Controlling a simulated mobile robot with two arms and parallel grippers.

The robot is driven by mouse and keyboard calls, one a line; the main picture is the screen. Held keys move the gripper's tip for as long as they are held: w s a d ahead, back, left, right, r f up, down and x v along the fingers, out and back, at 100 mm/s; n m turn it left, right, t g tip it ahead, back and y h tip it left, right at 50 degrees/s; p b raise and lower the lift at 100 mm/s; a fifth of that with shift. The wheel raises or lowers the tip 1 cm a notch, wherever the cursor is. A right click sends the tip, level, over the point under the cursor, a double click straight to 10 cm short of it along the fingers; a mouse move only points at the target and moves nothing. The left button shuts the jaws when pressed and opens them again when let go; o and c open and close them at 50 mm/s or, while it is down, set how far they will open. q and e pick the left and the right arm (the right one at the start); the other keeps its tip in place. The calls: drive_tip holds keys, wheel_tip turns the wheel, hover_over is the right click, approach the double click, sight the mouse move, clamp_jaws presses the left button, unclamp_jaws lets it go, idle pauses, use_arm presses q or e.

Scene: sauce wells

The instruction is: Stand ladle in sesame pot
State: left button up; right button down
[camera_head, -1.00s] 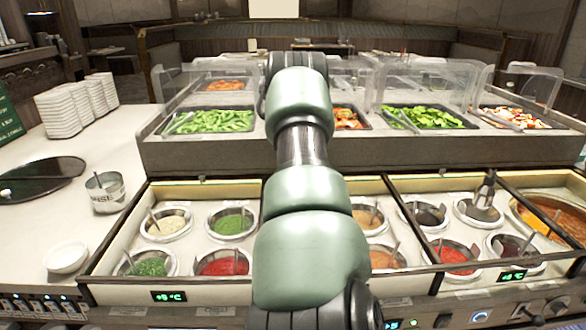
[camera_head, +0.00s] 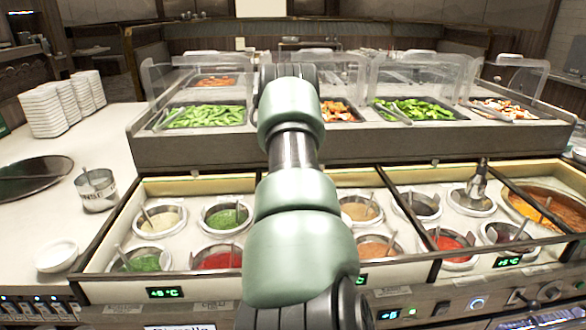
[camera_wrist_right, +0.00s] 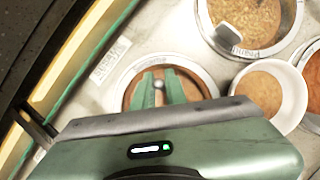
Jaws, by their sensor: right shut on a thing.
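My right gripper (camera_wrist_right: 160,88) shows in the right wrist view, its two green fingers shut on the ladle (camera_wrist_right: 158,84). Beneath the fingers is a round steel-rimmed pot (camera_wrist_right: 207,84) with brown contents. In the head view my arm hides this gripper and the ladle. My left gripper is not in view.
A steel pot of grainy brown sauce (camera_wrist_right: 262,18) and a white-rimmed bowl of tan contents (camera_wrist_right: 282,74) sit beside the gripper. In the head view, several sauce pots, including green (camera_head: 229,217) and red (camera_head: 447,244), fill the wells. A raised salad bar (camera_head: 205,150) stands behind.

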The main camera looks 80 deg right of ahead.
drive_tip(key=shift+f, duration=0.15)
drive_tip(key=c, duration=0.7)
unclamp_jaws()
drive_tip(key=shift+r+p, duration=3.75)
drive_tip(key=shift+r, duration=0.75)
